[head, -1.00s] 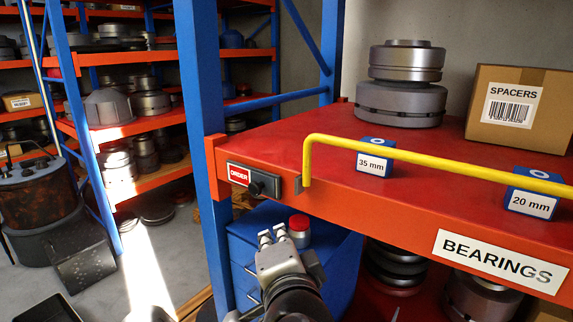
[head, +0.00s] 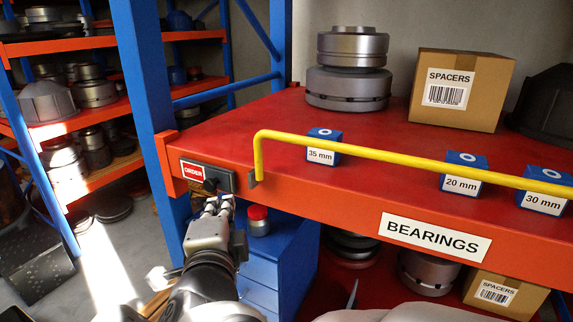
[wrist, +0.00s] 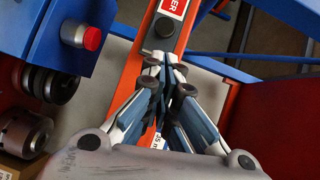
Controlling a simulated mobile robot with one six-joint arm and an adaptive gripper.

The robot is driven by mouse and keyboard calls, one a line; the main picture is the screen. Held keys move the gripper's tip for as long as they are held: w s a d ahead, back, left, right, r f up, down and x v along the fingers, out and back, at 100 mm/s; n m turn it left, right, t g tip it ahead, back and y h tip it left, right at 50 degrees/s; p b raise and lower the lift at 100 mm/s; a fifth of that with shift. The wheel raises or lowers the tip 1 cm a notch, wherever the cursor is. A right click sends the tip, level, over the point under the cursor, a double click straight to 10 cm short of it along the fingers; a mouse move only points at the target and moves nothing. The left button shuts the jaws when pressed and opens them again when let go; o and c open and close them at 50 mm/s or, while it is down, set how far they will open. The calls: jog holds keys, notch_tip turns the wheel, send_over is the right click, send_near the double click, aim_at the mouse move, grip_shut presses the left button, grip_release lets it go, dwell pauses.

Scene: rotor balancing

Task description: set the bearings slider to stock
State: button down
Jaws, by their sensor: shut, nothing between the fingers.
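The bearings slider (head: 222,179) is a dark plate on the orange shelf front, left of the BEARINGS label (head: 435,236). Its red window (head: 192,171) reads ORDER, and its round black knob (head: 210,184) sits just right of that window. My gripper (head: 217,206) is shut and empty, with its fingertips just below the knob in the head view. In the wrist view, the fingertips (wrist: 165,62) point toward the knob (wrist: 165,27), with part of the red window (wrist: 173,8) above it. I cannot tell whether the fingertips touch the knob.
A yellow rail (head: 400,158) runs along the shelf front, starting right of the slider. Blue boxes tagged 35 mm (head: 323,147) and 20 mm (head: 463,174) stand behind it. A red-capped jar (head: 258,220) stands on a blue cabinet (head: 290,262) below. A blue post (head: 150,100) rises at left.

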aim_at(225, 182)
jog(key=x, duration=0.6)
jog(key=shift+w, duration=0.25)
jog(key=shift+a, duration=0.1)
jog(key=w+a, duration=0.1)
jog(key=a, duration=0.1)
jog(key=w+a, duration=0.1)
jog(key=a, duration=0.2)
jog(key=w+a, duration=0.1)
jog(key=a, duration=0.1)
jog(key=shift+a+p, duration=0.3)
jog(key=shift+p, duration=0.05)
jog(key=shift+d, duration=0.15)
